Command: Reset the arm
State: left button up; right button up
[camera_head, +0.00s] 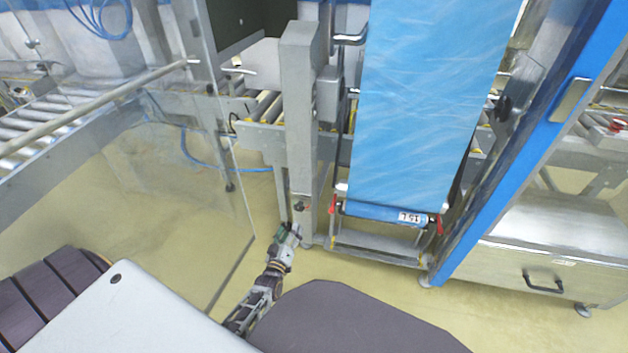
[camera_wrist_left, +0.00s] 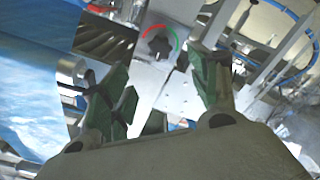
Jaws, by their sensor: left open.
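My left gripper (camera_head: 287,232) is at the lower middle of the head view, just in front of a grey metal post (camera_head: 300,110). In the left wrist view its two green-padded fingers (camera_wrist_left: 162,88) stand apart with nothing held between them. A black rotary knob (camera_wrist_left: 158,43) with a red and green arc sits on a pale panel beyond the fingertips, apart from them. The knob also shows small on the post in the head view (camera_head: 300,206). My right gripper is in neither view.
A blue film sheet (camera_head: 425,100) hangs right of the post, above a low metal frame (camera_head: 375,240). A blue slanted frame post (camera_head: 520,150) and a steel cabinet (camera_head: 545,250) stand at right. A clear panel (camera_head: 190,190) stands at left. Some yellow floor is free.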

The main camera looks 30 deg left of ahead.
pick_arm(q)
jog(key=d+f+m+g+h, duration=0.3)
jog(key=d+f+m+g, duration=0.15)
jog(key=f, duration=0.25)
jog(key=s+d+r+m+g+h, duration=0.25)
jog(key=s+d+r+m, duration=0.2)
jog(key=d+r, duration=0.4)
jog(key=s+d+r+m+g+h, duration=0.25)
jog(key=s+d+r, duration=0.25)
jog(key=d+r, duration=0.35)
jog(key=s+d+f+g, duration=0.1)
jog(key=s+f, duration=0.1)
jog(key=s, duration=0.4)
jog(key=s+d+f+g+p, duration=0.1)
jog(key=s+f+g, duration=0.1)
jog(key=s, duration=0.4)
jog(key=shift+f+m+y, duration=0.3)
jog(key=shift+f+m, duration=0.15)
jog(key=shift+f, duration=0.05)
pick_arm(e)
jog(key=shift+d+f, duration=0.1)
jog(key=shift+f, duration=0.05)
